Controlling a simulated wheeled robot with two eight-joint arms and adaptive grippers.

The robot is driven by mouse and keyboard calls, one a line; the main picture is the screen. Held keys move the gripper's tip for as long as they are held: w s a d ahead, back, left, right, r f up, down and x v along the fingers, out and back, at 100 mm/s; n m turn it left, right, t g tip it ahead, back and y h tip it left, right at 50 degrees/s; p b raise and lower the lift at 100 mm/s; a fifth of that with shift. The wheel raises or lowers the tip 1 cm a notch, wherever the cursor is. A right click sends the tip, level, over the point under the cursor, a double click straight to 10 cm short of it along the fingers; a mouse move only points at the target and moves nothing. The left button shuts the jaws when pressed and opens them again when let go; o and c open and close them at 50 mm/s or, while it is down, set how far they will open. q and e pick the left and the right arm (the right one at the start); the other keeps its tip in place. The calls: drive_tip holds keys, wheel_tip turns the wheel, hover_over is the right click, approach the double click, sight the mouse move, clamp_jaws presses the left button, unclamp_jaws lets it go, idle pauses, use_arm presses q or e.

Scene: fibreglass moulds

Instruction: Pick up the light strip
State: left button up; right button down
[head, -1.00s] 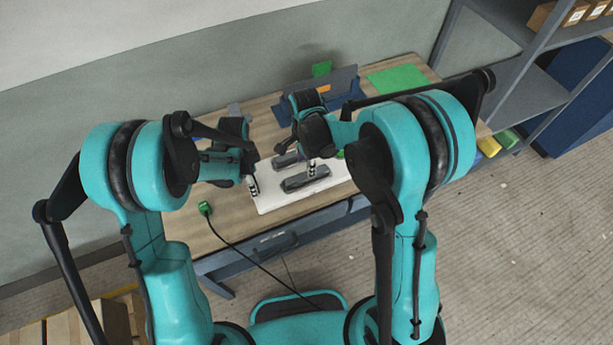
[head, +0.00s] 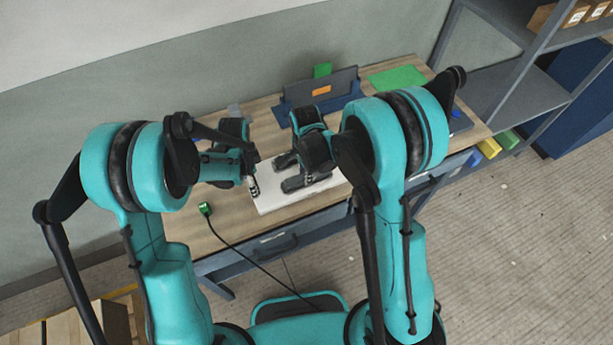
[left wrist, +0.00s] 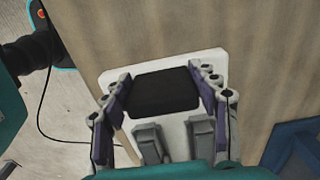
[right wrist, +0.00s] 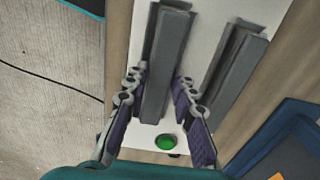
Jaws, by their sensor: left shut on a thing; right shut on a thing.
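Two long grey bars lie side by side on a white board (head: 275,203); I cannot tell which is the light strip. My right gripper (head: 324,168) is shut on the nearer bar (head: 303,184). In the right wrist view, its fingers (right wrist: 160,97) lie on both sides of that bar (right wrist: 167,55); the other bar (right wrist: 235,70) is apart to the right. My left gripper (head: 254,186) is at the board's left end. In the left wrist view, its fingers (left wrist: 160,97) press the sides of a black block (left wrist: 165,92), which is hidden in the head view.
A green button (right wrist: 166,141) sits at the board's end. A green plug (head: 205,208) with a black cable lies at the wooden table's front left. A dark blue upright holder (head: 300,100) and a green sheet (head: 397,77) are at the back. Shelving (head: 505,80) stands right.

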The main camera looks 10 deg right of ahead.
wheel_tip(320, 180, up, 10)
idle(0.5)
use_arm(q)
drive_tip(key=o, duration=1.6)
drive_tip(key=shift+c, duration=0.2)
